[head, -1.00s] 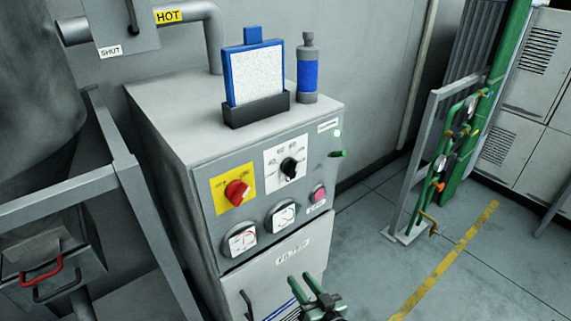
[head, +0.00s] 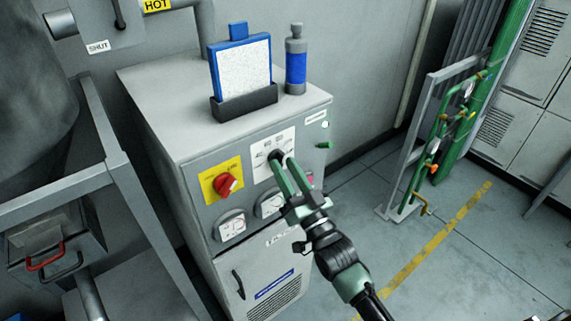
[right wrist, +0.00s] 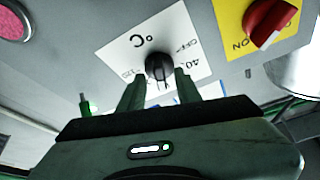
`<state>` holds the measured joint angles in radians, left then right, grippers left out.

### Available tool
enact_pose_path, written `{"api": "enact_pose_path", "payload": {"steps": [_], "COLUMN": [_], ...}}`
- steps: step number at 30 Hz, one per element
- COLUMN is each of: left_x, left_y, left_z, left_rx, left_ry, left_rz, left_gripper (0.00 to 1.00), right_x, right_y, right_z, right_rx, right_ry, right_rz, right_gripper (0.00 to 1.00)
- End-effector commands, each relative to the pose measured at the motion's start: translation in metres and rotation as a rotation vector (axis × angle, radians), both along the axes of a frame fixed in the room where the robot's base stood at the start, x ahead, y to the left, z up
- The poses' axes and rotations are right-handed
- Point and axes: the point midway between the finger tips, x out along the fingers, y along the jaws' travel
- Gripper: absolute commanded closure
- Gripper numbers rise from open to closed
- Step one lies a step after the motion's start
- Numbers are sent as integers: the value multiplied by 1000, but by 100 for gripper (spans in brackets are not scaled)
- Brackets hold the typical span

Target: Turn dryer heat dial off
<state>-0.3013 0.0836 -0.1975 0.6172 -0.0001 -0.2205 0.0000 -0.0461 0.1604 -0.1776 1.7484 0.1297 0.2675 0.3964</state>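The dryer heat dial (head: 274,155) is a black knob on a white plate on the dryer's front panel. In the right wrist view the black knob (right wrist: 158,68) shows with "OFF", "40" and "°C" printed around it; this view is turned over. My right gripper (head: 281,160) is at the dial, its two green fingers apart. In the right wrist view the fingertips (right wrist: 159,72) stand on either side of the knob, with little gap; I cannot tell whether they touch it. The fingers partly cover the dial in the head view. My left gripper is out of view.
A red switch (head: 227,184) on a yellow plate is left of the dial. Gauges (head: 230,226) and a pink button (head: 310,180) sit below it. A blue-framed panel (head: 241,72) and a blue bottle (head: 296,62) stand on top.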

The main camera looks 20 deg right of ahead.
Motion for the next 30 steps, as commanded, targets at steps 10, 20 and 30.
{"api": "enact_pose_path", "payload": {"steps": [10, 20, 30], "left_x": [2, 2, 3], "left_y": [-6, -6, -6], "left_z": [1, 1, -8], "left_rx": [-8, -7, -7], "left_ry": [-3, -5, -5], "left_rz": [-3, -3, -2], "left_gripper": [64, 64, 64], "right_x": [3, 3, 4], "right_y": [1, 1, -1], "right_z": [0, 0, -2], "right_rx": [1, -4, -121], "right_ry": [2, 0, -42], "right_rz": [0, 0, -1], "right_gripper": [78, 100, 100]}}
